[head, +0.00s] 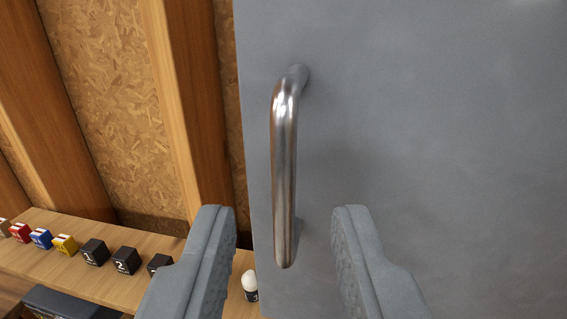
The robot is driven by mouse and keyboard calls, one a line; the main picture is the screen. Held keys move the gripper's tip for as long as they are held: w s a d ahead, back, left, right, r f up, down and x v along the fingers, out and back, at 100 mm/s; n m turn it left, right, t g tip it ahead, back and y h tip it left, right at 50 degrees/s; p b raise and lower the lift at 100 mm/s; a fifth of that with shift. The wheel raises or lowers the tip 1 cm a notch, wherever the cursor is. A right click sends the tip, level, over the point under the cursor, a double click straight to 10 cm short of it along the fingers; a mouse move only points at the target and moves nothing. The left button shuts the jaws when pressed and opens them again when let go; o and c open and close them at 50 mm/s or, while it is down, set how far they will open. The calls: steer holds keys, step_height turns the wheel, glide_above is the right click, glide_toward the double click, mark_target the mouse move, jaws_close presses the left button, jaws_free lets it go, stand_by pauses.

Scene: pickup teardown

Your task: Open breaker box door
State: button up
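The grey breaker box door (430,130) fills the right half of the head view and appears shut. Its metal bar handle (284,165) stands upright near the door's left edge. My gripper (284,222) is open, with one finger to the left of the handle's lower end and one to the right. The handle's lower end shows between the two fingertips, and neither finger visibly touches it. How far the fingertips are from the door in depth is hard to tell.
A wooden shelf (65,223) at the lower left holds several small blocks, including black numbered ones (125,260). A small white-topped object (250,283) sits by the door's lower left edge. Wooden studs (185,100) and chipboard (112,90) form the wall at left.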

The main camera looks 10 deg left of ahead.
steer(key=shift+w+a, duration=0.15)
steer(key=shift+w, duration=0.9)
jaws_close()
